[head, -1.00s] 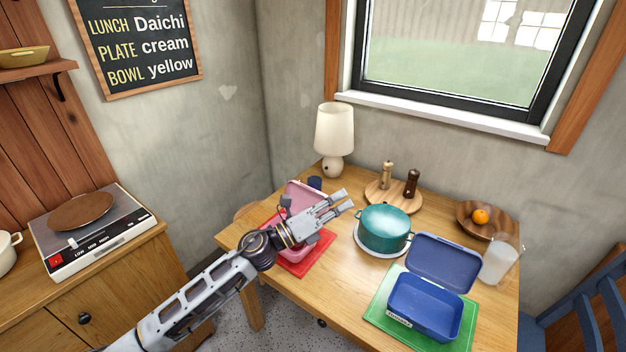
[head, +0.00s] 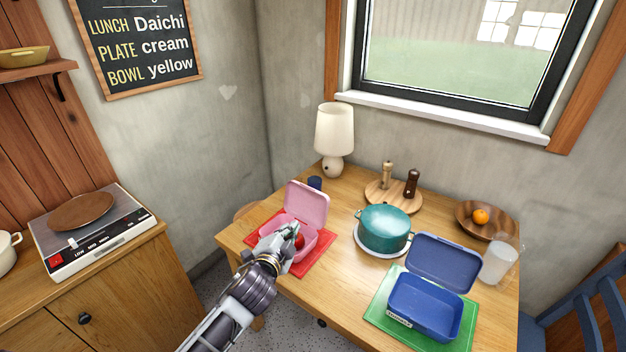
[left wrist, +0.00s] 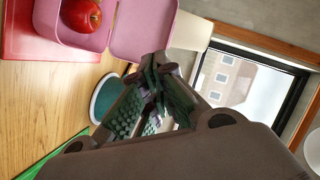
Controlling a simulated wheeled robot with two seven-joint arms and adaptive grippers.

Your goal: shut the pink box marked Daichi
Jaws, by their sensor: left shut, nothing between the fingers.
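The pink box (head: 312,240) stands open on a red mat (head: 322,264) at the left of the table, its pink lid (head: 307,203) raised at the back. A red apple lies inside; it shows clearly in the left wrist view (left wrist: 81,15). No name on the pink box is readable. My left gripper (head: 284,238) is at the near left side of the box, partly covering it in the head view. Its fingers (left wrist: 155,95) are shut and empty in the left wrist view. I cannot tell whether it touches the box. My right gripper is not in view.
A teal pot (head: 384,228) stands right of the pink box. An open blue box (head: 426,305) with a label sits on a green mat (head: 384,317). A lamp (head: 334,138) and a small dark blue cup (head: 315,183) stand behind the pink lid.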

